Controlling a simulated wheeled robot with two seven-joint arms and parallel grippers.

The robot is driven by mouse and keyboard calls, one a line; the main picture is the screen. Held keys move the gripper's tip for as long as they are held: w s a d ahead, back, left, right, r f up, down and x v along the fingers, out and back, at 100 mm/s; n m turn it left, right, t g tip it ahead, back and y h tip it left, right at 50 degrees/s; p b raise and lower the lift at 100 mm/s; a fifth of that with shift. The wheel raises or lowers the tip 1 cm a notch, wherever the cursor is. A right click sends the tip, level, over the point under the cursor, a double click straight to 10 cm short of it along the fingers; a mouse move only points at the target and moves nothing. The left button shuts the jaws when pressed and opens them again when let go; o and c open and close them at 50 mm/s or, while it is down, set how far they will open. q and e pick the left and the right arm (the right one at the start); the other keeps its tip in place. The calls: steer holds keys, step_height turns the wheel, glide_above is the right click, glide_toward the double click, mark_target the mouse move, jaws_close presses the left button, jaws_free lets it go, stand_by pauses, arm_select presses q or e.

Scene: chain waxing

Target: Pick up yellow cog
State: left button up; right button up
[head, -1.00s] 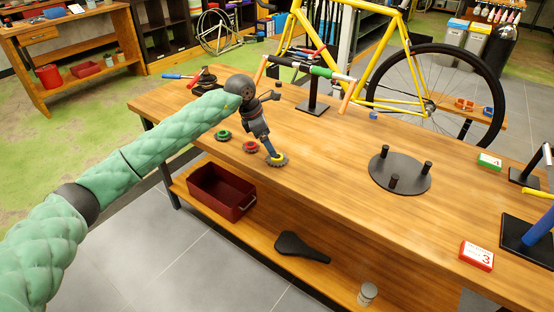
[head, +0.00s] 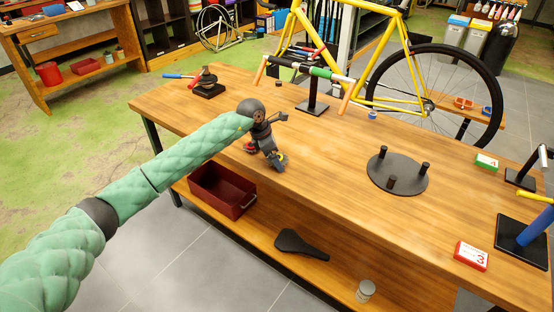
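The yellow cog (head: 282,157) is a small disc with a yellow centre near the front edge of the wooden workbench. My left gripper (head: 275,162) points down at it. Its fingers cover much of the cog, so I cannot tell whether they are open or shut on it. A red-centred cog (head: 249,148) shows partly just left of my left gripper. The green-centred cog is hidden behind my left arm. My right gripper is not in view.
A round dark plate with several pegs (head: 398,174) stands to the right on the workbench (head: 340,150). A black stand (head: 313,106) is behind the gripper. A dark red bin (head: 222,191) and a black saddle (head: 301,245) lie on the lower shelf.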

arm_select(q)
steer(key=c, duration=0.9)
steer(key=shift+r, duration=0.1)
